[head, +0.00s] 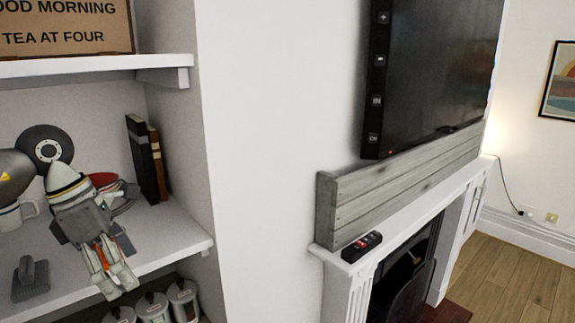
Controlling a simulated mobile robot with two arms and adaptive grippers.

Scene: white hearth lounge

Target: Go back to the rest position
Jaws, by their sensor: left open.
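My left gripper (117,280) shows at the lower left of the head view, with its arm coming in from the left. Its fingers point down and toward the front edge of the white shelf (170,232). It is open, and I see nothing between the fingers. Behind it on the shelf are a red bowl (103,180), partly hidden by my arm, and a white mug (28,210), also partly hidden. My right gripper is not in view.
Dark books (142,160) stand at the shelf's right end. A small grey object (30,278) lies at its left. Lidded canisters (152,306) stand below.

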